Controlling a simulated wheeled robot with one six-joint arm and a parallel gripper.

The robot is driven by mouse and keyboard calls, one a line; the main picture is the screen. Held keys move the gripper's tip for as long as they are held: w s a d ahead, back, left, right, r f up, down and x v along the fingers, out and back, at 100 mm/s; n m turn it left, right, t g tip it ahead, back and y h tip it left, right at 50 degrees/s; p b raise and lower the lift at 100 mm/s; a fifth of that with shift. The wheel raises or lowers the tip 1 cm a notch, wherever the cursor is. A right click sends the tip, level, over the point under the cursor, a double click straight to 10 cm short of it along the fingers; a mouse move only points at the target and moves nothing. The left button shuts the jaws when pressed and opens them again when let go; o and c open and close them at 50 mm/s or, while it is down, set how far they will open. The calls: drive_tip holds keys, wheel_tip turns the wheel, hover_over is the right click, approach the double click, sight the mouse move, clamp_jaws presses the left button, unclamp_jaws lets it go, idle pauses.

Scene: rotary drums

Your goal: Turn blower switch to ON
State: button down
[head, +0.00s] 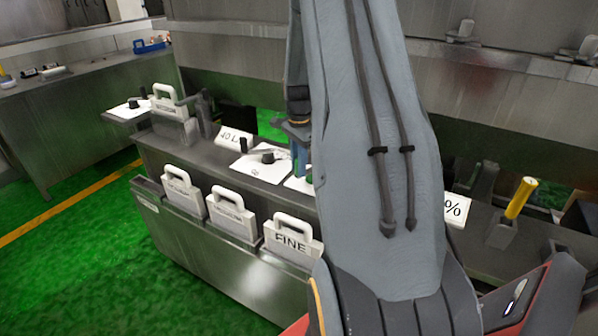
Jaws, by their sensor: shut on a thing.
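My gripper (299,158) shows only in part, at the left edge of my own grey arm, which covers much of the middle of the view. It points down over a white plate (296,184) on the steel console, and its jaws are shut on a switch knob that is mostly hidden behind them and the arm. I cannot read a blower label or ON mark, nor tell which way the knob points. Just left, another white plate (262,168) carries a black lever switch (264,155).
White handled panels hang on the console front, one marked FINE (292,240). A "40 L" sign (234,138) stands behind the lever plate. A yellow-handled lever (520,198) stands at right, near a "%" sign (456,208). Green floor (90,250) is open at left.

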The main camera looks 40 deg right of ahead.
drive_tip(key=shift+w+d+r+m+b, duration=0.1)
drive_tip(key=shift+w+d+m+b, duration=0.15)
drive_tip(key=shift+m, duration=0.4)
drive_tip(key=shift+w+d+f+m+b, duration=0.1)
drive_tip(key=shift+w+m, duration=0.25)
drive_tip(key=shift+m, duration=0.25)
drive_tip(key=shift+w+d+r+m+b, duration=0.1)
drive_tip(key=shift+w+d+m+b, duration=0.15)
drive_tip(key=shift+m, duration=0.4)
drive_tip(key=c, duration=1.8)
unclamp_jaws()
drive_tip(key=shift+c, duration=0.2)
drive_tip(key=o, duration=0.3)
drive_tip(key=shift+s+d, duration=0.1)
drive_tip(key=shift+s, duration=0.05)
drive_tip(key=shift+a, duration=0.2)
wheel_tip(320, 180, up, 8)
drive_tip(key=b, duration=0.2)
